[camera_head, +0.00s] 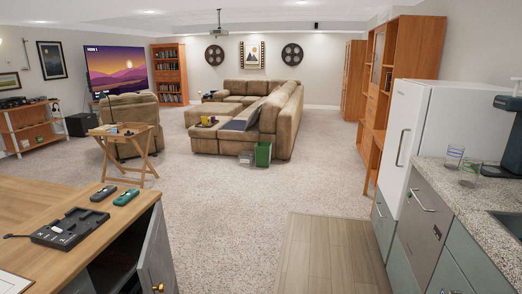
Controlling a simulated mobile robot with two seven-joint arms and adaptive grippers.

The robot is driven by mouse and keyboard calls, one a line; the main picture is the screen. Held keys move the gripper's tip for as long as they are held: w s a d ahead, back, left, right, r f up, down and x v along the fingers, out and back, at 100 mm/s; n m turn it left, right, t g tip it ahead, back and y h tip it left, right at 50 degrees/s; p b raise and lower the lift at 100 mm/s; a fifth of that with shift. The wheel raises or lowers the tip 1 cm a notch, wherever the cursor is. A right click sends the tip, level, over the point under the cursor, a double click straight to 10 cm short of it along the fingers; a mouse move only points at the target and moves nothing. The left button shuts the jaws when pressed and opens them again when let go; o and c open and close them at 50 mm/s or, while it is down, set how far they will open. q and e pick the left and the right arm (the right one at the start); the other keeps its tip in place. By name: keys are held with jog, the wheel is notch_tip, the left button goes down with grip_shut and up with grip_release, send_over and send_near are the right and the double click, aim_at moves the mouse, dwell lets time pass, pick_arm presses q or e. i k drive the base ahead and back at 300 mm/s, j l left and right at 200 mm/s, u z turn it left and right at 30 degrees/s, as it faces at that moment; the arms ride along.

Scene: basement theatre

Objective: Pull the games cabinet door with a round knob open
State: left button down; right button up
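The games cabinet is at the lower left, with a wooden top (65,207) and a dark hollow (113,262) showing below its right edge. Its grey door (157,248) stands swung out from the front, so part of the inside shows. A round brass-coloured knob (158,288) is on the door near the bottom edge of the picture. The lower part of the door is cut off by the frame. Neither of my grippers is in view.
Carpet (220,225) is clear right of the door. A fridge (408,145) and counter (480,215) stand at right.

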aim_at(156, 269)
jog(key=i+u, duration=0.15)
jog(key=u, duration=3.25)
jog(key=k+l+u, duration=0.2)
jog(key=l+u, duration=0.15)
jog(key=l, duration=0.25)
jog(key=k+l+u, duration=0.4)
jog(key=l+u, duration=0.25)
jog(key=k+l+u, duration=0.25)
jog(key=u, duration=0.2)
jog(key=k+l+u, duration=0.2)
jog(key=k+u, duration=0.15)
jog(key=k+l+u, duration=0.1)
jog(key=k+u, duration=0.25)
jog(key=k, duration=1.1)
jog(key=k+z, duration=0.25)
jog(key=k, duration=0.2)
jog(key=k+l+z, duration=0.25)
jog(key=k, duration=0.2)
